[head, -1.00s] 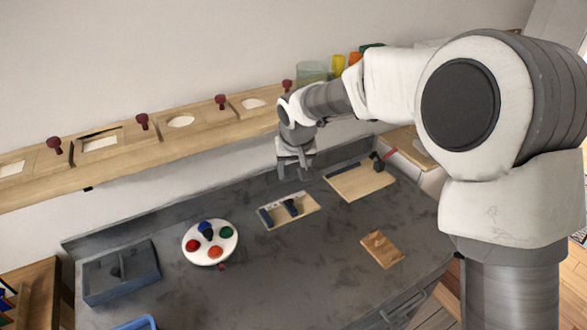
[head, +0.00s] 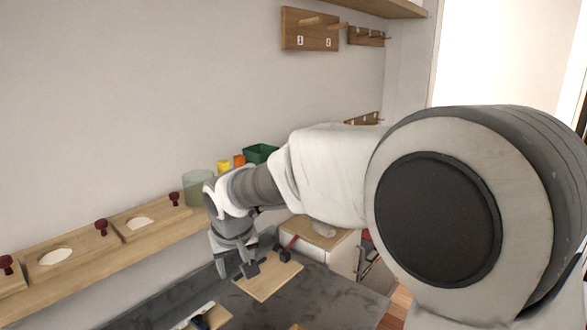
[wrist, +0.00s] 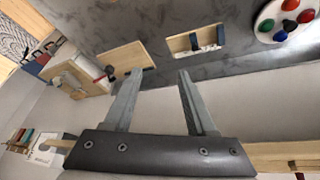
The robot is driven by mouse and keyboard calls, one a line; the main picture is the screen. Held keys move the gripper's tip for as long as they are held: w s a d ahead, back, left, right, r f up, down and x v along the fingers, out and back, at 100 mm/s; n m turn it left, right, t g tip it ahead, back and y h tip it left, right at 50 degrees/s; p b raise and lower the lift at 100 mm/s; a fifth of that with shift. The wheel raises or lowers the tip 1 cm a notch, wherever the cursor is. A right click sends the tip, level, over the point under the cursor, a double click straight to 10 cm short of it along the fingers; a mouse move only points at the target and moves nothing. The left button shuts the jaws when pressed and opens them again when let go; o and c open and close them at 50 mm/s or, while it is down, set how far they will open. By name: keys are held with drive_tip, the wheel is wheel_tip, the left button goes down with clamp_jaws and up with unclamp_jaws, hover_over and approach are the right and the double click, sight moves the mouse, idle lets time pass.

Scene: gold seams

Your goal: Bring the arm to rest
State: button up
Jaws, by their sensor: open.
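My gripper (head: 236,272) hangs at the end of my arm over the back of the dark worktop, by the shelf. In the wrist view, my gripper (wrist: 156,80) has its two fingers spread wide apart with nothing between them. In the head view it overlaps the left edge of a wooden board (head: 268,284); I cannot tell how high above it the fingers are. My forearm stretches from the right across the picture.
A wooden shelf (head: 120,262) with red-knobbed lids runs along the wall, with a glass jar (head: 198,188) and a green container (head: 261,153) on it. A small wooden tray (wrist: 196,40) and a round white palette (wrist: 286,18) lie on the worktop. Pegged boards (head: 310,30) hang higher up.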

drive_tip(key=s+d+r+m, duration=0.1)
drive_tip(key=s+d+r, duration=0.2)
drive_tip(key=d, duration=0.3)
drive_tip(key=s+d+r+m+h, duration=0.1)
drive_tip(key=s+d+r, duration=0.1)
drive_tip(key=s+d, duration=0.3)
drive_tip(key=s+d+r+m, duration=0.1)
drive_tip(key=s+d+r, duration=0.15)
drive_tip(key=d, duration=0.45)
drive_tip(key=s+d+m, duration=0.1)
drive_tip(key=s+d, duration=0.3)
drive_tip(key=s, duration=0.2)
drive_tip(key=s+d+f+t, duration=0.1)
drive_tip(key=s+d, duration=0.3)
drive_tip(key=s, duration=0.2)
drive_tip(key=shift+s+d+m+p, duration=0.25)
drive_tip(key=shift+s+m+p, duration=0.15)
drive_tip(key=shift+a+f, duration=0.1)
